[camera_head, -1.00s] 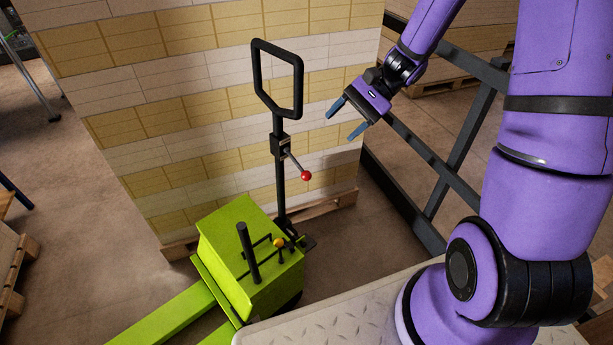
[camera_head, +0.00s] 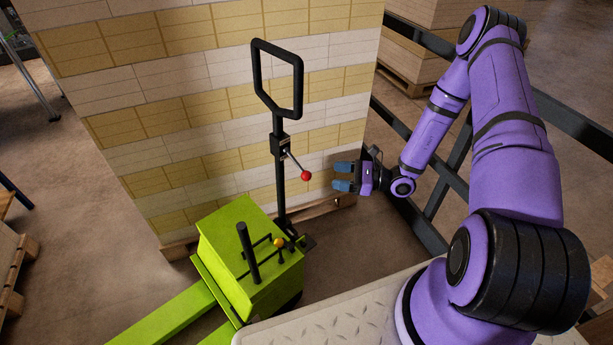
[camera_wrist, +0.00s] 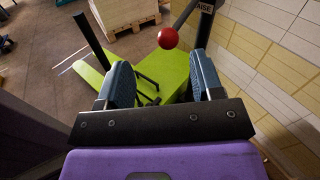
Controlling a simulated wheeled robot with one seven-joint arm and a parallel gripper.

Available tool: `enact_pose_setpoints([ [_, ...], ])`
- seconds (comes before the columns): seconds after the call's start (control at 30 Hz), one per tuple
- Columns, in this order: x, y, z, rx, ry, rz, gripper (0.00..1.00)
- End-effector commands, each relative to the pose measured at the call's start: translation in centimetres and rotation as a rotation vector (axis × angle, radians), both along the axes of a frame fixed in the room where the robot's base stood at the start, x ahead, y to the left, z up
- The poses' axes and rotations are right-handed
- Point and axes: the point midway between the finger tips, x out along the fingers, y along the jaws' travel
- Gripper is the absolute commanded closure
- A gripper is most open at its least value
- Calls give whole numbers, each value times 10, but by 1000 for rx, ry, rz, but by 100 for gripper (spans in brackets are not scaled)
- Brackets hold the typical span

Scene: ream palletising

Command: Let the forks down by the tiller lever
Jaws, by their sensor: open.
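The tiller (camera_head: 279,170) is a black upright post with a loop handle (camera_head: 256,85) on the green pallet truck (camera_head: 245,260). Its lever (camera_head: 292,160) slants down to the right and ends in a red ball knob (camera_head: 305,176). My gripper (camera_head: 338,176) is open and empty, to the right of the red knob and apart from it, with its fingers pointing left at it. In the wrist view the red knob (camera_wrist: 168,38) shows ahead of and between the two blue-grey fingers (camera_wrist: 163,85). Part of a label reading "AISE" (camera_wrist: 205,7) shows on the tiller.
A tall stack of yellow and white reams (camera_head: 200,110) stands on a wooden pallet (camera_head: 330,206) behind the tiller. A dark rail (camera_head: 415,140) runs at the right behind my arm. A green fork (camera_head: 165,315) extends to the lower left. A small yellow knob (camera_head: 279,242) sits on the truck body.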

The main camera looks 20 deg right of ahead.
Motion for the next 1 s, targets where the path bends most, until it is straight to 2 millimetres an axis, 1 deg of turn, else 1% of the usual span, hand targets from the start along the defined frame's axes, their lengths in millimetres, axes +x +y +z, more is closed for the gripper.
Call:
enact_pose_setpoints([
  [0.03,-1,-1,-10,19,17,-31,39],
  [0.13,-1,-3,-22,41,35,-71,39],
  [0.27,0,-2,-28,53,45,-91,39],
  [0.37,3,3,-29,53,45,-92,39],
  [0.47,10,14,-28,52,45,-89,39],
  [0.8,42,63,-28,52,45,-90,39],
  [0.9,49,74,-28,52,45,-89,39],
  [1.0,54,81,-28,52,44,-90,39],
])
